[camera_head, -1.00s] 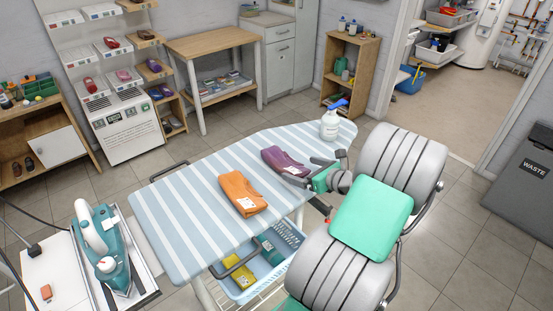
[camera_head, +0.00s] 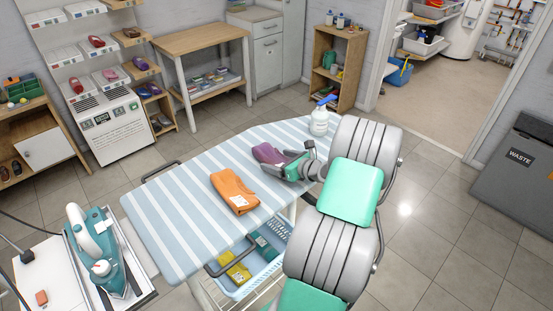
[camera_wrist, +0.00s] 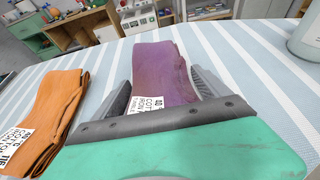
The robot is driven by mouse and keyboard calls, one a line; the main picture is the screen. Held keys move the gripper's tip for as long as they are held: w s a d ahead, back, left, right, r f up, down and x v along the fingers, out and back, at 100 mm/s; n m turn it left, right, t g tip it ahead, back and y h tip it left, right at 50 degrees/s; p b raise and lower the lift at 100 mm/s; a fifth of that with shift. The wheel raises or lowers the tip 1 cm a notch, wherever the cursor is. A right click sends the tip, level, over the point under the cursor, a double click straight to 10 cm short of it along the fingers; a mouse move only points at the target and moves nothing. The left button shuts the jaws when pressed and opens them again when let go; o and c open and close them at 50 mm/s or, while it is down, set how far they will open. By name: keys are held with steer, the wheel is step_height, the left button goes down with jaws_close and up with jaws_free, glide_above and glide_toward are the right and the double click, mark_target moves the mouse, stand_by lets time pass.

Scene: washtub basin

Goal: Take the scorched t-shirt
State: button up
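A folded purple garment (camera_head: 268,153) with a white tag lies on the striped ironing board (camera_head: 165,222). In the wrist view the purple garment (camera_wrist: 163,72) has a brownish tinge. An orange folded garment (camera_head: 234,190) with a white label lies to its left, and it also shows in the wrist view (camera_wrist: 50,112). I cannot clearly make out a scorch mark on either. My gripper (camera_wrist: 160,88) is open, with one finger on each side of the purple garment, low over the board. In the head view my gripper (camera_head: 283,168) covers part of that garment.
A white spray bottle (camera_head: 319,120) stands on the board's far right end. A teal iron (camera_head: 95,250) stands at the left on its rest. A light blue basket (camera_head: 262,275) under the board holds yellow and teal folded cloths. A waste bin (camera_head: 515,180) stands far right.

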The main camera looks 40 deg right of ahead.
steer(key=c, duration=1.2)
